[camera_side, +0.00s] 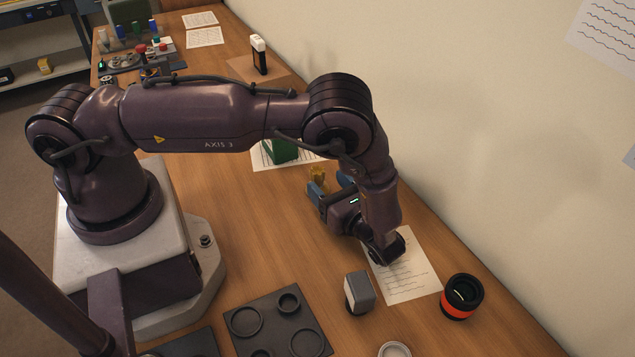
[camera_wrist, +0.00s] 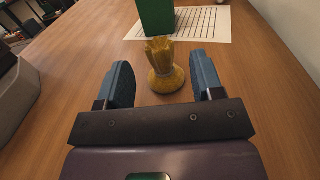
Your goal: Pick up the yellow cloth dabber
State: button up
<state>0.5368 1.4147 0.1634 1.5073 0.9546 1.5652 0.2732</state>
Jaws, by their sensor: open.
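The yellow cloth dabber (camera_wrist: 165,68) stands upright on the wooden table in the wrist view, with a round base and a flared, bristle-like top. My gripper (camera_wrist: 163,85) is open, its two blue fingers on either side of the dabber's line. The dabber appears near the fingertips, between them in the picture; I cannot tell how deep it is between them. In the side view the dabber (camera_side: 318,182) shows partly behind the blue fingers of my gripper (camera_side: 330,187), which lies low and points away from the camera. Its base is hidden there.
A green block (camera_wrist: 155,16) stands on a printed sheet (camera_wrist: 205,24) just beyond the dabber. A black and orange lens (camera_side: 461,297), a grey block (camera_side: 359,293) and a dark tray with round recesses (camera_side: 277,325) are nearer the side camera. The wall borders the table's right.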

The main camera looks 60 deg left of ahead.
aim_at(314, 168)
jog(key=a, duration=0.6)
jog(key=shift+s+a, duration=0.2)
jog(key=shift+s, duration=0.1)
jog(key=c, duration=1)
